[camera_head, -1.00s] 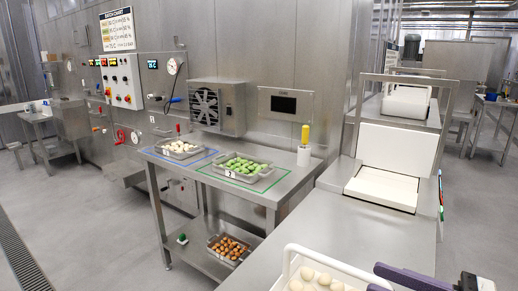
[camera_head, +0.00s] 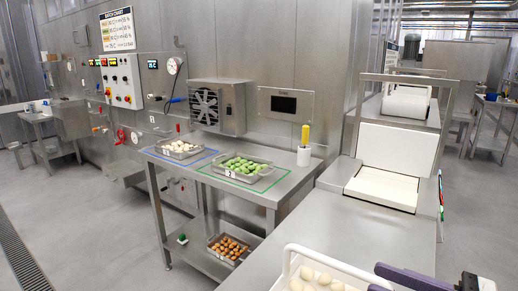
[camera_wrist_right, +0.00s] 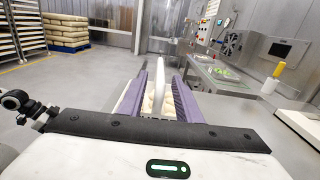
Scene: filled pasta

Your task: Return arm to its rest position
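My right gripper (camera_head: 385,278) shows at the bottom right of the head view, with purple fingers. In the right wrist view my right gripper (camera_wrist_right: 160,90) has its two fingers spread apart. A narrow white wall stands in the gap between them, with visible space on either side. A white tray (camera_head: 345,264) holding pale dough balls (camera_head: 323,279) lies at the lower edge of the head view, beside the fingers. Its near part is cut off by the frame. My left arm and gripper are not in view.
A steel table (camera_head: 292,194) holds a tray of pale pieces (camera_head: 179,146), a tray of green pieces (camera_head: 244,165) and a yellow-handled tool (camera_head: 305,135). A tray of brown pieces (camera_head: 228,247) is on its lower shelf. The steel counter (camera_head: 350,222) is clear before the white-bedded machine (camera_head: 384,186).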

